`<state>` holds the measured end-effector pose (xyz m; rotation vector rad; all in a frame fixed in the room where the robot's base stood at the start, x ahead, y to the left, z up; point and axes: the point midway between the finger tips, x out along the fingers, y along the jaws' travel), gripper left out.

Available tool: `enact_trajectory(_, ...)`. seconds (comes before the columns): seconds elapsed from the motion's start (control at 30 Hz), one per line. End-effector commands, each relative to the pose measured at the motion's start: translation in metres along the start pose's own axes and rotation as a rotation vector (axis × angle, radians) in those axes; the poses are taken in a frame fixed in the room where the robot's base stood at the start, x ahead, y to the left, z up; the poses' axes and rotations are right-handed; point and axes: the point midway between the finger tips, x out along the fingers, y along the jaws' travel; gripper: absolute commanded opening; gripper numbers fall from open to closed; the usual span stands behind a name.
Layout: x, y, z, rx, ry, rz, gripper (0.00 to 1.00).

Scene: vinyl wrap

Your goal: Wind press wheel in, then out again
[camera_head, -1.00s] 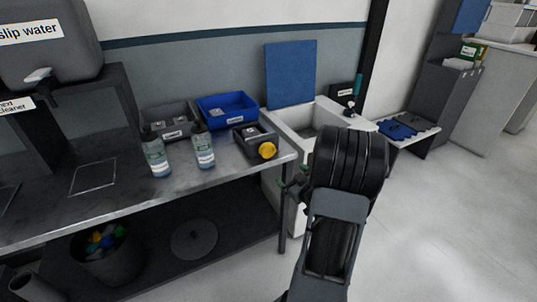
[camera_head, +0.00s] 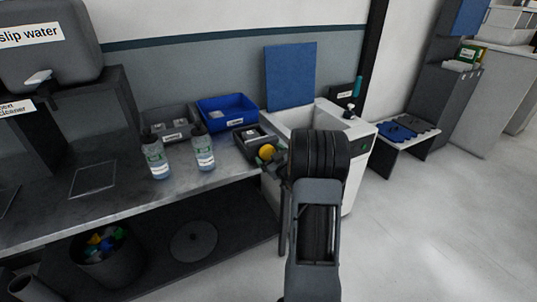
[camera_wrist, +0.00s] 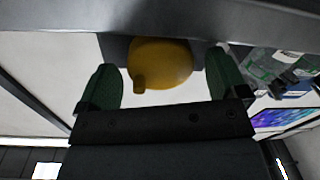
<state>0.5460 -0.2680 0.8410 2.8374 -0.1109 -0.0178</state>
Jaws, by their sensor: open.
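The yellow press wheel (camera_head: 267,152) sits on the front of a small dark press (camera_head: 250,136) at the right end of the metal bench. In the wrist view the wheel (camera_wrist: 160,63) lies between the two green fingertips, with a small knob on its lower left edge. My gripper (camera_wrist: 163,82) is open, one finger on each side of the wheel, with a visible gap to each. In the head view my black arm covers most of the gripper (camera_head: 281,166), which is close beside the wheel.
Two labelled bottles (camera_head: 203,151) stand on the bench (camera_head: 120,190) left of the press. A blue bin (camera_head: 228,110) and a grey bin (camera_head: 152,117) stand behind them. A white sink unit (camera_head: 357,150) is behind my arm. Open floor lies to the right.

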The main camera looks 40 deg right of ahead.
Motion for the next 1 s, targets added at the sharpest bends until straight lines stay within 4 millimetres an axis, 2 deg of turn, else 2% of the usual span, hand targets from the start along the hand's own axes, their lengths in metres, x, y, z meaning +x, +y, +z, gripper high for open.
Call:
enact_trajectory(0.2, 0.0122, -0.0002, -0.0003, 0.0, 0.001, 0.001, 0.92)
enact_trajectory(0.5, 0.0133, -0.0002, -0.0002, 0.0, 0.0, 0.001, 0.92)
enact_trajectory(1.0, 0.0131, -0.0002, -0.0003, 0.0, 0.001, 0.0, 0.45)
